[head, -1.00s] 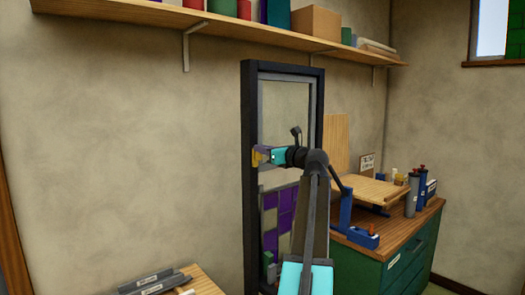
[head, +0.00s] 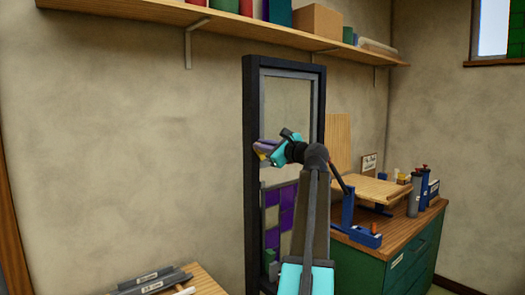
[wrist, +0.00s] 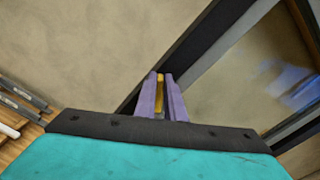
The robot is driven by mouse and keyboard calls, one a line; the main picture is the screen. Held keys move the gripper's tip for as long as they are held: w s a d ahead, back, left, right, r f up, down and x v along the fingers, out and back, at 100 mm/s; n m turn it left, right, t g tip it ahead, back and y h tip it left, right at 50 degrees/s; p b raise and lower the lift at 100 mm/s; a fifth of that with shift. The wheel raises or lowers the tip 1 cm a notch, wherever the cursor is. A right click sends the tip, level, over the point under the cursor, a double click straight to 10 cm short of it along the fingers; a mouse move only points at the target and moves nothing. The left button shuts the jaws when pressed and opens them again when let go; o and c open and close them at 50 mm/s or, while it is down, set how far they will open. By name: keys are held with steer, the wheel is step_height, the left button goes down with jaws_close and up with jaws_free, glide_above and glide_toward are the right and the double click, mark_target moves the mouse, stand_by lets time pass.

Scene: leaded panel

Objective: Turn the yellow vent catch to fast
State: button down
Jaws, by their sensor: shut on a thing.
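The yellow vent catch (wrist: 160,92) sits at the left side of the dark-framed leaded panel (head: 252,200). In the wrist view it lies between the two purple fingers of my gripper (wrist: 160,95), which is shut on it. In the head view only a small yellow bit of the catch (head: 262,155) shows below my gripper (head: 262,147). My gripper is tilted, and its fingers and teal body hide most of the catch. I cannot tell from these frames whether the catch is at its fast position.
A wooden shelf (head: 220,23) with boxes and tins runs above the panel. A green cabinet (head: 400,262) with a wooden top holds a board, a blue tool and canisters at right. A bench corner with grey labelled bars (head: 155,279) is at lower left.

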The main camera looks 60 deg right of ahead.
steer(key=n+b, duration=0.2)
steer(key=n, duration=0.1)
steer(key=f+n+b, duration=0.1)
steer(key=n+b, duration=0.1)
steer(key=n, duration=0.1)
steer(key=n+b, duration=0.3)
steer(key=shift+w+a+f, duration=0.1)
steer(key=shift+a+f, duration=0.3)
steer(key=shift+n+b, duration=0.8)
steer(key=shift+n, duration=0.4)
steer(key=c, duration=1.8)
jaws_free()
steer(key=shift+c, duration=0.2)
